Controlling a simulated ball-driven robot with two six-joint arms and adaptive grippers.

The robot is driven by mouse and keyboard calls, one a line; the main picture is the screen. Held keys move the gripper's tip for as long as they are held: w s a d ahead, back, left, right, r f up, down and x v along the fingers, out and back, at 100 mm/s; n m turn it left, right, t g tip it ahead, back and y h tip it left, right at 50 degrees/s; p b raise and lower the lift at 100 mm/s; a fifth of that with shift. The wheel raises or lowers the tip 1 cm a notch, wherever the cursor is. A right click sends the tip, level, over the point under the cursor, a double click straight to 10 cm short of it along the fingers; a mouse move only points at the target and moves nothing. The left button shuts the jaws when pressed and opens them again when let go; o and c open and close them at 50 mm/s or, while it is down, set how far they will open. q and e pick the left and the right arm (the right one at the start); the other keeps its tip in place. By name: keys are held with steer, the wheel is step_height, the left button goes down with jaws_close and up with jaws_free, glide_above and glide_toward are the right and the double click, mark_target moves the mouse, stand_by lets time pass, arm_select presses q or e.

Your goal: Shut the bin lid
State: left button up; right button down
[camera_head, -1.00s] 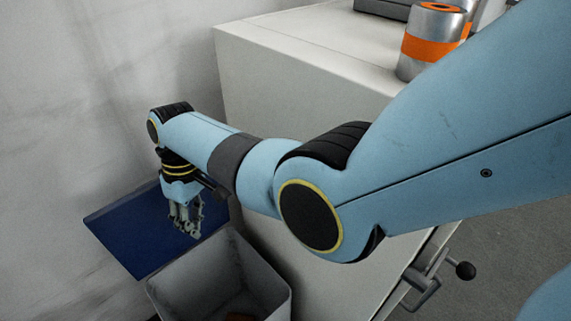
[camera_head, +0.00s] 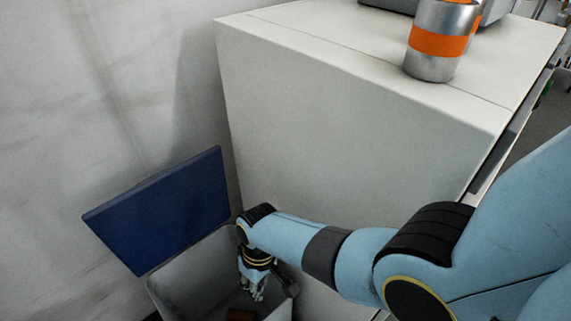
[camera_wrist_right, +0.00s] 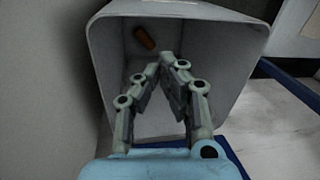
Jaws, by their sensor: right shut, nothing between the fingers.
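The blue bin lid (camera_head: 165,212) stands open, tilted up at the wall behind the bin. The grey bin (camera_head: 180,285) is open-topped below it, cut off by the bottom of the head view. Its inner wall also shows in the right wrist view (camera_wrist_right: 215,40). My right gripper (camera_head: 259,296) is over the bin's opening at its right side, pointing down, apart from the lid. In the right wrist view its fingers (camera_wrist_right: 168,60) come together at the tips with nothing between them. Blue strips of the lid (camera_wrist_right: 290,82) show beside the bin there. My left gripper is out of view.
A brown-orange object (camera_wrist_right: 145,38) lies in the bin. A white cabinet (camera_head: 340,120) stands close on the bin's right. A metal can with an orange band (camera_head: 436,42) stands on its top. A wall (camera_head: 90,100) rises behind the lid.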

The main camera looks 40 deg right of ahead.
steer(key=s+d+f+m, duration=0.1)
steer(key=s+d+f, duration=0.1)
steer(key=s+f, duration=0.3)
steer(key=shift+s+d+f, duration=0.15)
steer(key=shift+s+d, duration=0.15)
steer(key=shift+s, duration=0.65)
